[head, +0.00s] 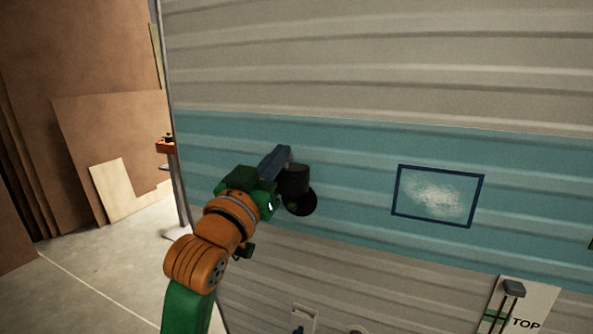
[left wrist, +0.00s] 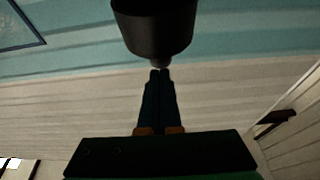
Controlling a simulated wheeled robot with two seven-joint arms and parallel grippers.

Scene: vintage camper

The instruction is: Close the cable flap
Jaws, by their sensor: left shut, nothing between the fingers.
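A black round fitting (head: 294,181) sits on the teal band of the camper wall and looks like the cable flap. Its cup-shaped part stands out from the wall above a dark round base (head: 302,205), so it looks open. In the left wrist view the black cup (left wrist: 155,28) fills the top middle. My left gripper (head: 283,153) is shut and empty, at the upper left of the cup. In the left wrist view its fingertips (left wrist: 160,73) are right at the cup's small end; whether they touch it I cannot tell. My right gripper is not in view.
A blue-framed panel (head: 437,195) is on the wall to the right. A pale plate marked TOP (head: 526,308) with a grey block is at the lower right. A small white box (head: 306,317) is low on the wall. Boards (head: 110,140) lean at the left, beyond open floor.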

